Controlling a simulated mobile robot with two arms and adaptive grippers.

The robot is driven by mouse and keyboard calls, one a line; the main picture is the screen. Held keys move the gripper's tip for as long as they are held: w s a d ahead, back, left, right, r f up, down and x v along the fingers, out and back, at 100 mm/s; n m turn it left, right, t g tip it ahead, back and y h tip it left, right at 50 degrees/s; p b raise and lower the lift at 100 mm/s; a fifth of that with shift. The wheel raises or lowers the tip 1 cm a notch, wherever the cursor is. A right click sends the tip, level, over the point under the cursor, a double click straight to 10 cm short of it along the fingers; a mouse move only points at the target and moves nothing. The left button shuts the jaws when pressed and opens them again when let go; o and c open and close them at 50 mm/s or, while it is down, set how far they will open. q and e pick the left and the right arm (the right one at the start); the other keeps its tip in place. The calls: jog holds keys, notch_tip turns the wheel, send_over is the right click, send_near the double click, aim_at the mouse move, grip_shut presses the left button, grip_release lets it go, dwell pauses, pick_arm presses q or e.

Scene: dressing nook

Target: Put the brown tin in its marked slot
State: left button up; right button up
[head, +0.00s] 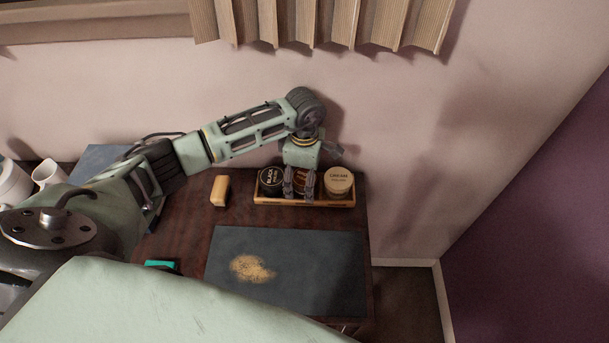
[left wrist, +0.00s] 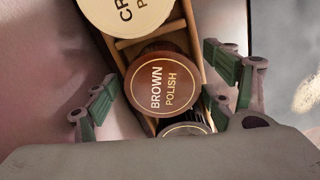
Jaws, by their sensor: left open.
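The brown tin (left wrist: 165,85), labelled "BROWN POLISH", is in the middle compartment of the wooden tray (head: 300,202), between the black tin (head: 270,178) and the cream tin (head: 339,182). It looks upright; I cannot tell if it sits fully down. In the head view the fingers partly hide the brown tin (head: 300,182). My left gripper (head: 299,190) points down over the tray's middle. It is open, and the left wrist view shows its fingers (left wrist: 163,95) apart on either side of the brown tin, with gaps. My right gripper is not in view.
A tan block (head: 219,190) lies left of the tray. A dark mat (head: 310,250) with a patch of tan powder (head: 250,268) lies in front. A teal item (head: 161,264) is at the mat's left. White mugs (head: 48,174) stand far left. The wall is close behind the tray.

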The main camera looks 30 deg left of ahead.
aim_at(305, 175)
pick_arm(q)
notch_tip(305, 175, up, 11)
jog(key=b, duration=0.3)
jog(key=shift+r, duration=0.65)
